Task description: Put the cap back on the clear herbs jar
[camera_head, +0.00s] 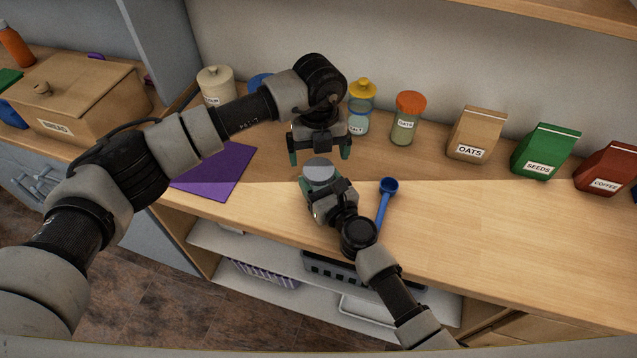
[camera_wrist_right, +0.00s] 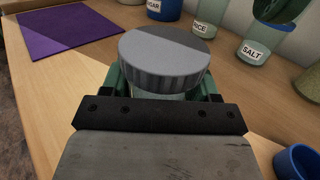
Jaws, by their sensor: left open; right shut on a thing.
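A round grey ribbed cap (camera_head: 319,171) sits on top of a jar; it also shows large in the right wrist view (camera_wrist_right: 164,60). Only a narrow strip of the clear jar (camera_wrist_right: 150,96) shows below the cap. Its label is hidden, and I cannot tell how tightly the cap is seated. My right gripper (camera_head: 322,184) is shut on the jar below the cap, above the front part of the counter. My left gripper (camera_head: 319,154) is open and points down just above and behind the cap, with its fingers apart and nothing between them.
A blue scoop (camera_head: 386,200) lies right of the jar. A purple mat (camera_head: 215,172) lies left. Behind stand a salt jar (camera_head: 358,124), an orange-lidded jar (camera_head: 405,122) and an oats bag (camera_head: 475,136). The counter (camera_head: 480,225) at front right is clear.

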